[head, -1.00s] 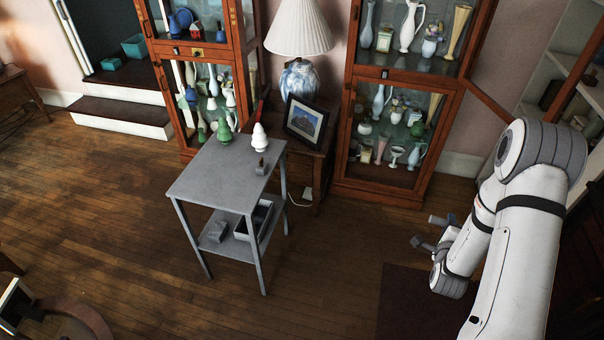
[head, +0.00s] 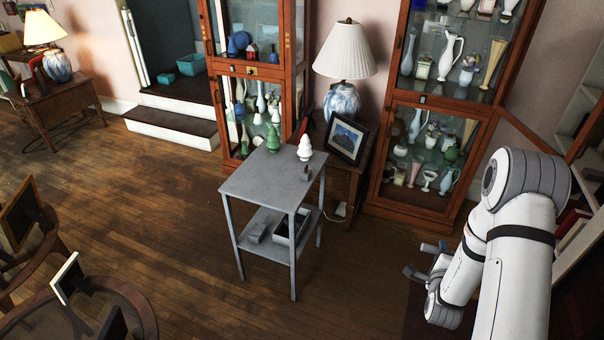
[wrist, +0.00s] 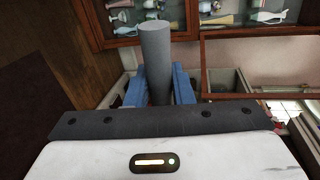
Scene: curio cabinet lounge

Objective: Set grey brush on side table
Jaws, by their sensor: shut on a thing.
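My gripper (wrist: 159,88) is shut on the grey brush (wrist: 155,42). In the wrist view the brush shows as a plain grey cylinder standing up between the two blue fingers; its lower end is hidden by the gripper body. In the head view my arm is at the right, with the gripper small and low, well apart from the side table. The grey side table (head: 250,180) stands left of it, across a stretch of floor. Its top carries a green tree figure (head: 273,140), a white tree figure (head: 305,148) and a small dark object (head: 306,173).
The table's lower shelf holds a bin (head: 291,228) and a grey block (head: 256,232). Behind stand a lamp (head: 343,70), a framed picture (head: 346,139) and glass cabinets (head: 425,150). Chairs (head: 80,300) are at lower left. Wooden floor (head: 180,250) is open around the table.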

